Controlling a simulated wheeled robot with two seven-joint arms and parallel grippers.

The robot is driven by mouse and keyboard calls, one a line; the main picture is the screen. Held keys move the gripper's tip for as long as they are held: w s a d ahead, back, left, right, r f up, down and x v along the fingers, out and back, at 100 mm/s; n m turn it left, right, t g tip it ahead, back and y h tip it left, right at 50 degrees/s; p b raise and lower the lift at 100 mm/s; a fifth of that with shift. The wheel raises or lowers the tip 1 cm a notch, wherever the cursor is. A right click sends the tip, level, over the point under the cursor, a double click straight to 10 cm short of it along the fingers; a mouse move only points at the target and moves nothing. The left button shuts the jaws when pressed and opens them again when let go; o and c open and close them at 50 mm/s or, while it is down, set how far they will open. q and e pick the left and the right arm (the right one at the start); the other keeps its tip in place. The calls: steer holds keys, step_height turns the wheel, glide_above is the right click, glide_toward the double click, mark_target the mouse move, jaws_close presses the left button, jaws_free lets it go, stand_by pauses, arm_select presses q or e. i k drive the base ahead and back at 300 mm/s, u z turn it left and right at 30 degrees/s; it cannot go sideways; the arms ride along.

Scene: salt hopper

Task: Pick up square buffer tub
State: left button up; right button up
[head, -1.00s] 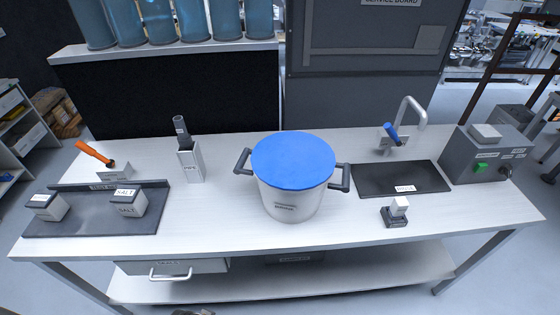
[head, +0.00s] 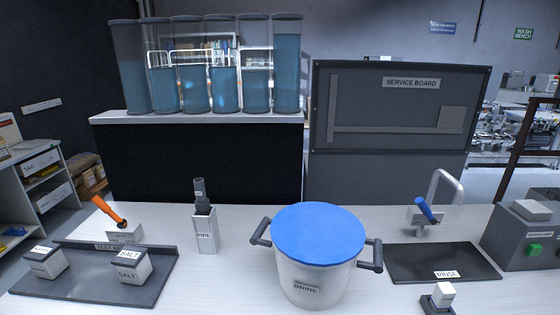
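The left tub (head: 45,265) has a lid label too small to read surely. The right tub (head: 132,268) is labelled SALT on its lid and front. Both stand upright and apart from each other. I cannot confirm by its label which tub is the buffer one. Neither of my grippers shows in the head view.
A large pot labelled BRINE (head: 312,287) with a blue lid stands mid-bench. A PIPE holder (head: 205,232), an orange-handled valve (head: 123,234), a RINSE mat (head: 430,262), a blue-handled tap (head: 425,212) and a grey box (head: 520,240) surround it. Tall blue-filled cylinders (head: 195,90) stand behind.

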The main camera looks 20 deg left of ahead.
mark_target(47, 260)
steer(key=u, duration=3.9)
steer(key=i, duration=1.15)
steer(key=z, duration=3.5)
